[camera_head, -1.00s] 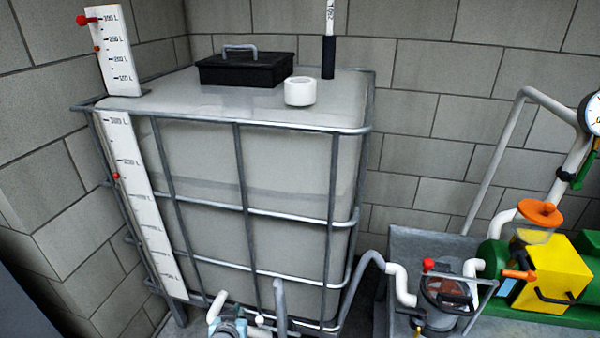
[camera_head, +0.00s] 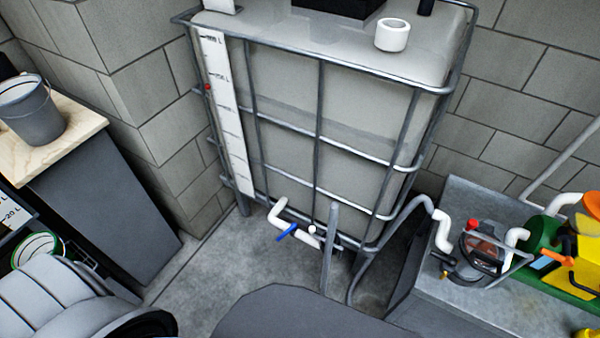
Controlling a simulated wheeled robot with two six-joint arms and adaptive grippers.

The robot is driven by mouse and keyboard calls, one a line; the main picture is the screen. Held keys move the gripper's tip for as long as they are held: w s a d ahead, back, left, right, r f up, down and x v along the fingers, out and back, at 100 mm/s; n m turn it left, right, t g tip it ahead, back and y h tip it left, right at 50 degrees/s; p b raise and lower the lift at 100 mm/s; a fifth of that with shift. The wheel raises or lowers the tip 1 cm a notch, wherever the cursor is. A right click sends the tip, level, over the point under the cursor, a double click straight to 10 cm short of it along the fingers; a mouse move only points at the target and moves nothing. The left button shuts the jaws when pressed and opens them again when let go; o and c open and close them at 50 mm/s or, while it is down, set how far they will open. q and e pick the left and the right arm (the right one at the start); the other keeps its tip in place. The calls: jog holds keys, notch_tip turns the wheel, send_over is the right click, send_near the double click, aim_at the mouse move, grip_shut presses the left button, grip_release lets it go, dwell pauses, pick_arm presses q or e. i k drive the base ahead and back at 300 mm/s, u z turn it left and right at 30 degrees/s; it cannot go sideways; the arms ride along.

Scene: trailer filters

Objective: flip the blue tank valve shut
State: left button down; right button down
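The blue valve handle (camera_head: 287,232) is on the white outlet pipe (camera_head: 276,211) low at the front of the caged tank (camera_head: 282,110). The handle is small in the view and slants down to the left across the pipe. A grey hose (camera_head: 330,245) rises just to its right. Neither of my grippers is in view, and nothing touches the handle.
A pump with a red knob (camera_head: 472,224) stands on a grey bench (camera_head: 440,300) at right. At left a bucket (camera_head: 35,110) sits on a wooden-topped cabinet (camera_head: 60,135). A pale ribbed object (camera_head: 60,295) fills the lower left. Floor before the tank (camera_head: 235,265) is clear.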

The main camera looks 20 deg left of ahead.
aim_at(294, 225)
jog(key=k, duration=1.25)
jog(key=u, duration=0.6)
jog(key=i, duration=0.5)
jog(key=u, duration=0.55)
jog(key=i, duration=1)
jog(key=z, duration=0.3)
